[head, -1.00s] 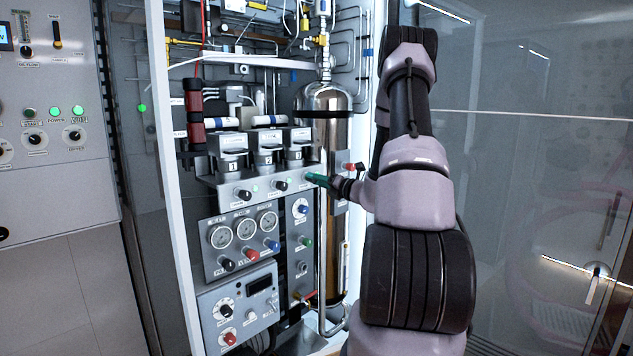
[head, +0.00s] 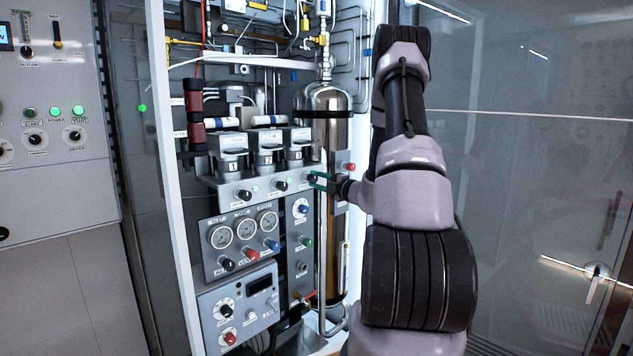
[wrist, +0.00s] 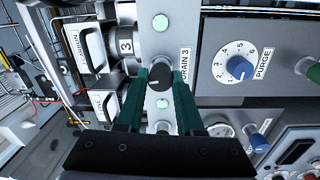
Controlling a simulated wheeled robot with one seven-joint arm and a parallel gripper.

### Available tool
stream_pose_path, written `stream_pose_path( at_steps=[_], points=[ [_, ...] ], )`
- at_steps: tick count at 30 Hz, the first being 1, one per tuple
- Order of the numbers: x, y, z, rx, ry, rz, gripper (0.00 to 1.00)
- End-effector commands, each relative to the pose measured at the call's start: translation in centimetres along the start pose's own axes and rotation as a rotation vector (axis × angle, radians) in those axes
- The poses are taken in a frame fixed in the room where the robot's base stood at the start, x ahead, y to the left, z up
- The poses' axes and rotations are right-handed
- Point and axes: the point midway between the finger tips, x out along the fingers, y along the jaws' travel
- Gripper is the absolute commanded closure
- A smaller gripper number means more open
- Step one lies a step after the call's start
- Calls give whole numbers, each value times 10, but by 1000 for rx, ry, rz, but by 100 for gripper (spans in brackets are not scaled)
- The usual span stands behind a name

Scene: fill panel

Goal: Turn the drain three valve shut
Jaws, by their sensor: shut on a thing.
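The drain three valve is a small black knob (wrist: 160,79) with a white pointer line, beside the "DRAIN 3" label in the wrist view. My gripper (wrist: 160,86) has green fingers, one on each side of the knob, and is shut on it. In the head view, my gripper (head: 318,181) reaches from the right to the right end of the drain panel, where the fingers partly hide the knob (head: 311,177). The pointer line slants toward the lower left in the wrist view.
Two other drain knobs (head: 281,186) sit to the left on the same strip. A blue purge knob (wrist: 240,69) is close by in the wrist view. A steel cylinder (head: 329,108) stands behind, and the white cabinet frame (head: 372,160) is near my arm.

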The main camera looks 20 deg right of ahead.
Motion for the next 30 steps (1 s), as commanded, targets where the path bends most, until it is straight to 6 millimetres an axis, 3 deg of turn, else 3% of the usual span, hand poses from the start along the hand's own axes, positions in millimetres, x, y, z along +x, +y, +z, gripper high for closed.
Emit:
stream_pose_path(
  at_steps=[9, 26, 27, 29, 30],
  points=[
    [-2, -2, 1, 129, -10, -4, 100],
    [-2, -2, 1, 159, -11, -6, 100],
    [-2, -2, 1, 159, -11, -6, 52],
    [-2, -2, 1, 159, -11, -5, 35],
    [-2, -2, 1, 159, -10, -5, 35]
  ],
)
